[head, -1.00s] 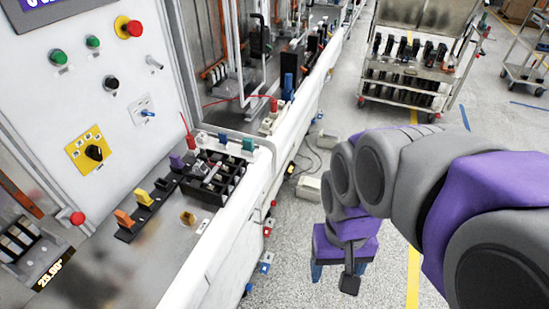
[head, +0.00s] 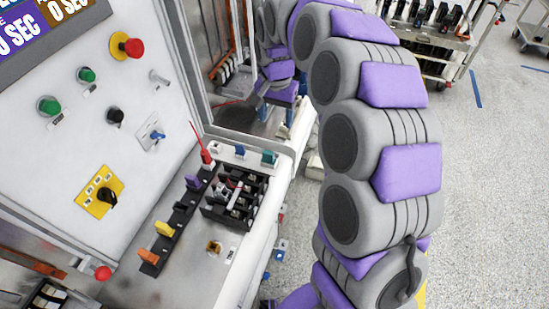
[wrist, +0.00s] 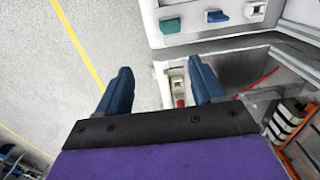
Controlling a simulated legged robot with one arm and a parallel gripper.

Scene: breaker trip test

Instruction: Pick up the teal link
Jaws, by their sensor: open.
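The teal link (head: 269,158) stands upright on the white ledge at the cabinet's edge, in a row with a blue link (head: 240,150). In the wrist view the teal link (wrist: 171,25) is near the top, beyond the fingertips, with the blue link to its right. My gripper (wrist: 163,78) is open with nothing between its blue fingers. In the head view my arm arches over the right, and my gripper (head: 279,96) shows beyond the ledge row, partly hidden. The gripper is apart from the teal link.
A black rail (head: 176,222) holds purple, yellow and orange links. A black terminal block (head: 235,198) sits beside it. The control panel (head: 85,140) with buttons stands at the left, and a cart (head: 437,45) is at the back. Open floor lies to the right.

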